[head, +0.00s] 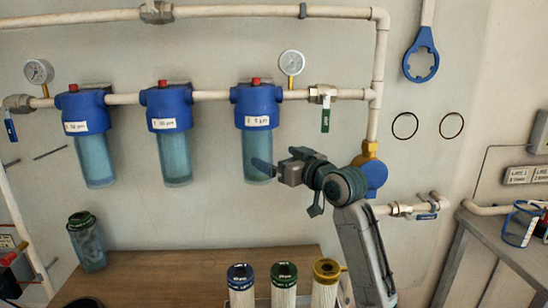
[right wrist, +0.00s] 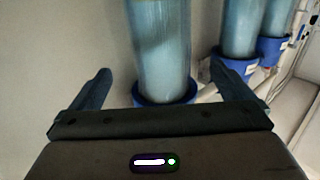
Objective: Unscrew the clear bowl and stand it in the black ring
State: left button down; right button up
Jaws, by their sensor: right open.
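Three clear bluish bowls hang from blue heads on the wall pipe: left (head: 96,160), middle (head: 174,158) and right (head: 256,152). My right gripper (head: 262,168) is at the lower part of the right bowl, open. In the right wrist view a bowl (right wrist: 163,45) stands between the spread fingers of the gripper (right wrist: 160,72), with a gap on each side; its blue head shows below. A dark round thing (head: 85,303), possibly the black ring, is cut off at the bench's front left. A thin black ring (head: 405,125) also shows on the wall. My left gripper is out of view.
A wooden bench (head: 175,270) lies below. White cartridges with blue (head: 240,272), green (head: 284,270) and gold (head: 327,268) tops stand at its front. A dark-capped clear container (head: 86,245) is at the left. A blue wrench (head: 421,62) hangs at upper right.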

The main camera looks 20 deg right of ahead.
aim_at(257, 148)
jog(key=p+x, duration=0.1)
jog(key=x, duration=0.7)
jog(key=shift+s+a+f+p, duration=0.1)
jog(key=shift+p, duration=0.25)
jog(key=shift+w+a, duration=0.15)
jog(key=shift+w, duration=0.45)
jog(key=shift+w+a, duration=0.15)
jog(key=shift+w, duration=0.2)
jog(key=shift+s, duration=0.1)
jog(key=c, duration=1.6)
jog(key=o, duration=0.8)
jog(key=c, duration=0.6)
jog(key=shift+m+h+p, duration=0.3)
jog(key=shift+h+p, duration=0.2)
jog(key=shift+p, duration=0.3)
jog(key=shift+c, duration=0.2)
jog(key=m+h+p, duration=0.1)
jog(key=h+p, duration=0.1)
jog(key=shift+m+t+p, duration=0.3)
jog(key=shift+t, duration=0.1)
jog(key=shift+m+h+p, duration=0.5)
jog(key=shift+h+p, duration=0.1)
jog(key=shift+h, duration=0.4)
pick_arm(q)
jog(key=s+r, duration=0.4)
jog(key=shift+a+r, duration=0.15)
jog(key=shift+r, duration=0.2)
